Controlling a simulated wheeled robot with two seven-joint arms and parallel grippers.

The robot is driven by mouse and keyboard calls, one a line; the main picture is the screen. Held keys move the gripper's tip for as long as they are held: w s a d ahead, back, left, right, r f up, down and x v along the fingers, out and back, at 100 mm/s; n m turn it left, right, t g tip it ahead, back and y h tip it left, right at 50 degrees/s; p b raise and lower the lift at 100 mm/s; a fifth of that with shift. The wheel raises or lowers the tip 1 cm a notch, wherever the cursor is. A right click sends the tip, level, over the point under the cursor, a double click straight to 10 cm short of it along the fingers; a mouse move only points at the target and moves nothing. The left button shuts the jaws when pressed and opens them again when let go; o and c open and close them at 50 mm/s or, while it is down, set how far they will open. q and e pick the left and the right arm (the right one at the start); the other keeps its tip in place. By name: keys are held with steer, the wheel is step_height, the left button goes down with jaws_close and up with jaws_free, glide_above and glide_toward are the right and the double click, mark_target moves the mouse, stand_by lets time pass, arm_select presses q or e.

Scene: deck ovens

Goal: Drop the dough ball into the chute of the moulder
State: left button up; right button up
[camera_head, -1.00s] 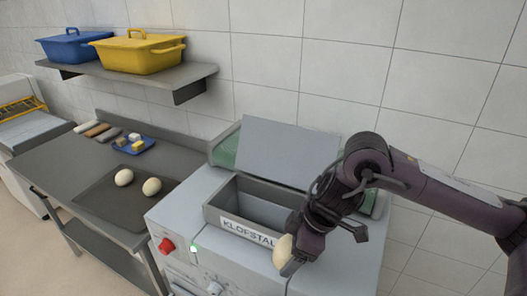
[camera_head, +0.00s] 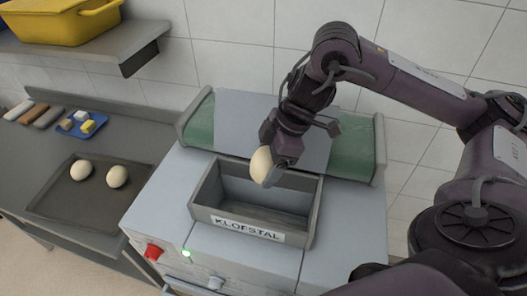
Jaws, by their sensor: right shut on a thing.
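My right gripper (camera_head: 273,170) is shut on a cream-coloured dough ball (camera_head: 262,163). It holds the ball above the back part of the moulder's open chute (camera_head: 197,195), a grey rectangular box labelled KLOFSTAL. The chute's inside shows empty, with part of its back hidden behind the gripper and ball. The moulder (camera_head: 160,205) is a light grey machine with a green belt (camera_head: 352,157) behind the chute. My left gripper is out of view.
Two more dough balls (camera_head: 81,170) (camera_head: 117,176) lie on a dark tray (camera_head: 70,212) on the counter at left. A blue tray (camera_head: 70,127) with small blocks is behind it. A shelf (camera_head: 120,50) with a yellow tub (camera_head: 55,22) overhangs. The moulder's front has a red knob (camera_head: 153,251).

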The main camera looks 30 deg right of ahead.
mark_target(264, 170)
steer(key=shift+w+d+f, duration=0.1)
steer(key=shift+w+f, duration=0.15)
steer(key=shift+f, duration=0.25)
steer(key=shift+w+f, duration=0.25)
steer(key=shift+f, duration=0.25)
steer(key=shift+w+f+b, duration=0.15)
steer(key=shift+f+b, duration=0.25)
steer(key=shift+f, duration=0.2)
steer(key=shift+w+f+b, duration=0.15)
steer(key=shift+f+b, duration=0.25)
steer(key=shift+f, duration=0.2)
steer(key=shift+s+f, duration=0.1)
steer(key=shift+f, duration=0.05)
steer(key=o, duration=1)
steer(key=shift+c, duration=0.2)
steer(key=shift+o, duration=0.8)
steer(key=p+v, duration=0.1)
steer(key=v, duration=0.4)
steer(key=shift+r+p, duration=0.3)
steer(key=shift+p, duration=0.1)
steer(key=shift+d+r, duration=0.1)
steer(key=shift+r, duration=0.05)
steer(key=shift+s+d+r, duration=0.2)
steer(key=shift+r, duration=0.45)
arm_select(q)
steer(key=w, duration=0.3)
arm_select(e)
steer(key=shift+d+r, duration=0.1)
steer(key=shift+r, duration=0.05)
steer(key=shift+s, duration=0.15)
